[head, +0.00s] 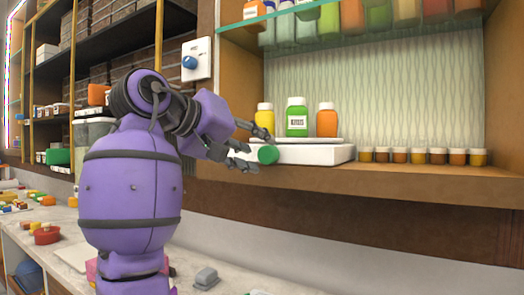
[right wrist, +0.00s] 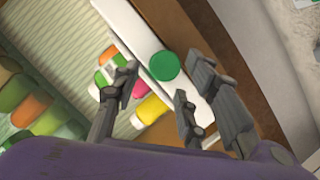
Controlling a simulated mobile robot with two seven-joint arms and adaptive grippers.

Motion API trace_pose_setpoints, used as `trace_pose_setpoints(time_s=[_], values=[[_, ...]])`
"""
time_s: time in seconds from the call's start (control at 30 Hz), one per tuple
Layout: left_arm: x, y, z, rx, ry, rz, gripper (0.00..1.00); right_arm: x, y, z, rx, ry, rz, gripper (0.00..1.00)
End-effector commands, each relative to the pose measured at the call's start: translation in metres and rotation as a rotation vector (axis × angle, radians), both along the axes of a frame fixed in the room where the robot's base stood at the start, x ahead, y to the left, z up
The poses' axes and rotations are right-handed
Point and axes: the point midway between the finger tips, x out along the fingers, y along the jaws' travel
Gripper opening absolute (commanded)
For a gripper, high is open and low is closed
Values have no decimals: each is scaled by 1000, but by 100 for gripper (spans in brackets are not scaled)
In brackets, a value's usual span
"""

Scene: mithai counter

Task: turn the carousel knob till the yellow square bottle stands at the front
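The carousel is a white box (head: 315,154) with a round plate on top, standing on the wooden shelf. A green round knob (head: 267,154) sits on its front face. On the plate stand a yellow bottle (head: 264,119) at the left, a green labelled bottle (head: 297,119) in the middle and an orange bottle (head: 326,122) at the right. My right gripper (head: 256,148) is open beside the knob. In the right wrist view the knob (right wrist: 165,66) shows beyond the spread fingers (right wrist: 165,77); contact cannot be told. My left gripper is out of view.
Several small jars (head: 408,156) line the shelf right of the carousel. A glass shelf (head: 400,44) with more bottles hangs above. A white panel with a blue knob (head: 190,62) is on the upright at left. A grey object (head: 206,278) lies on the lower counter.

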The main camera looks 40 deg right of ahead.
Motion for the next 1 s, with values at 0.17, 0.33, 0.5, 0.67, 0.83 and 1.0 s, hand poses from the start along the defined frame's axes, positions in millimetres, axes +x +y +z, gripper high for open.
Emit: trace_pose_setpoints(time_s=[0.17, 0.33, 0.5, 0.67, 0.83, 1.0], values=[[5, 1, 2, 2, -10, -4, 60, 3, -21, -6, 0, -1, -2, 40], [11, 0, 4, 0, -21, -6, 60, 5, -27, -8, 0, -2, -1, 40], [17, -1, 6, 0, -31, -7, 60, 5, -27, -8, 0, -2, -1, 40], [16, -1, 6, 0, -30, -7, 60, 5, -27, -8, 1, -3, -1, 23], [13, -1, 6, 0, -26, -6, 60, 4, -27, -7, -1, -4, -2, 2], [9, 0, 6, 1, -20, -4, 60, 3, -28, -6, -1, -13, -3, 2]])
